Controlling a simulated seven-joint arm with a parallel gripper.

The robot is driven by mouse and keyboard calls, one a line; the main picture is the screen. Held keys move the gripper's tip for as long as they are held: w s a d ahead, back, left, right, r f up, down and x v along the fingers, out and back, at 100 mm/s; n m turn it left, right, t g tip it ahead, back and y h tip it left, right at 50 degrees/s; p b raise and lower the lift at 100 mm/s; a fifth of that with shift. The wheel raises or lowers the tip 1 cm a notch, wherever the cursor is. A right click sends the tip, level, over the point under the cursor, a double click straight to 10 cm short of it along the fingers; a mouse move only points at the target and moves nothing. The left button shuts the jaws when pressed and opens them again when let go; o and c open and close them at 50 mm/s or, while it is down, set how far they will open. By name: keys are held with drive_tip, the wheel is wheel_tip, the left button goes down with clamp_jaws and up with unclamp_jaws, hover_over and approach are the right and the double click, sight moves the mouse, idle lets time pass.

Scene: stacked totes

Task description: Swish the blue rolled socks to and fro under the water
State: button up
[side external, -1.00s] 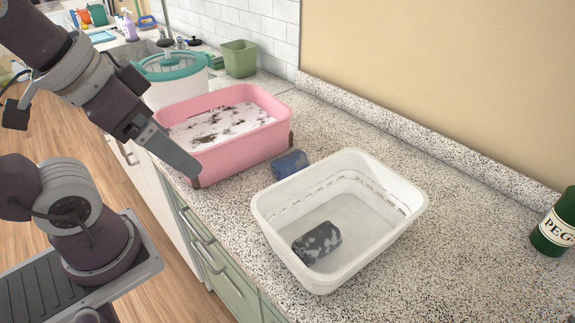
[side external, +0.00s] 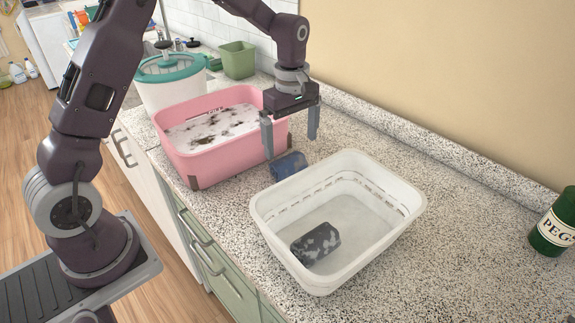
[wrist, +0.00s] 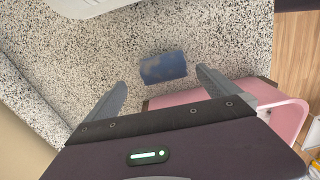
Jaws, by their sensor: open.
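The blue rolled socks (side external: 289,165) lie on the counter between the pink tub and the white tote. They also show in the wrist view (wrist: 163,67), a little beyond and between my fingertips. My gripper (side external: 290,147) is open and empty, pointing down above the socks. The pink tub (side external: 205,163) holds white, foamy-looking water (side external: 215,125) with dark patches. The white tote (side external: 290,262) holds a dark, light-patched roll (side external: 316,243) and what looks like clear water; how deep it is I cannot tell.
A lidded white bucket with a teal rim (side external: 175,80) and a green bin (side external: 239,59) stand behind the pink tub. A green bottle (side external: 555,222) stands at the far right. The speckled counter (side external: 460,210) is clear right of the white tote, up to the wall.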

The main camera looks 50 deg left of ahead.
sight(287, 156)
drive_tip(key=f, duration=0.5)
drive_tip(key=a+f, duration=0.1)
drive_tip(key=f, duration=0.2)
drive_tip(key=shift+s, duration=0.2)
drive_tip(key=shift+r, duration=0.1)
drive_tip(key=c, duration=1.4)
wheel_tip(287, 156, up, 20)
drive_tip(key=s+a+n, duration=0.3)
drive_tip(key=a, duration=0.7)
drive_tip(key=s+a+n, duration=0.3)
drive_tip(key=a, duration=0.7)
drive_tip(key=f, duration=1.9)
drive_tip(key=shift+w+d, duration=0.15)
drive_tip(key=shift+d, duration=0.1)
